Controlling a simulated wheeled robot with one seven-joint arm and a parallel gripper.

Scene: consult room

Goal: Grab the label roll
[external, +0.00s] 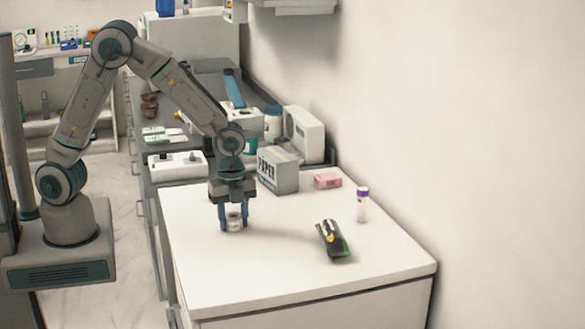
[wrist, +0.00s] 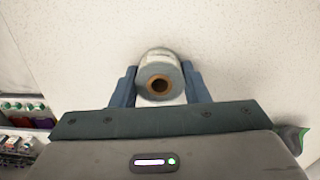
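The label roll (external: 234,221) is a small white roll on the near white counter top. In the wrist view the label roll (wrist: 158,68) shows pale sides and a brown core facing the camera. My gripper (external: 234,220) points straight down over it. In the wrist view my gripper's blue fingers (wrist: 160,88) stand on either side of the roll. The left finger is very near or at its side, and a narrow gap seems to show at the right. I cannot tell whether the fingers touch it. The roll appears to rest on the counter.
A grey paper box (external: 278,171) stands behind the gripper, with a pink box (external: 327,180) beside it. A purple-capped bottle (external: 362,204) and a black-green object (external: 332,239) are to the right. The front of the white counter (external: 270,285) is clear.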

